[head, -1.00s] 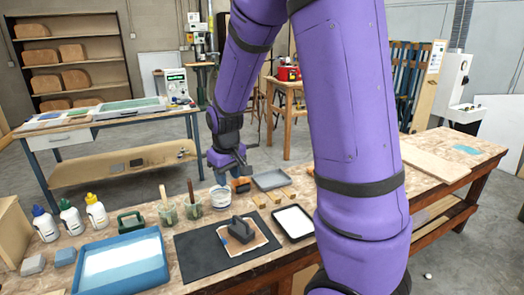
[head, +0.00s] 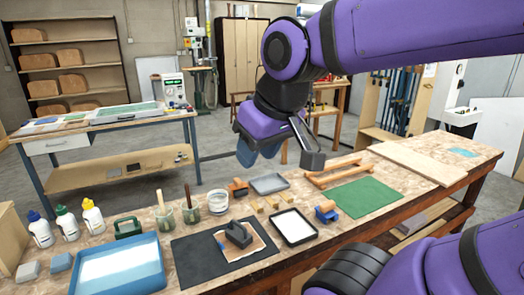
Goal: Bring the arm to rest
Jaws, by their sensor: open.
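My purple arm spans the upper right of the head view. My gripper (head: 278,150) hangs in the air above the back part of the workbench (head: 420,205), over the grey tray's far side. Its dark fingers are spread apart and nothing shows between them. It appears clear of the bench and the things on it.
A wide board (head: 420,162) lies at right.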

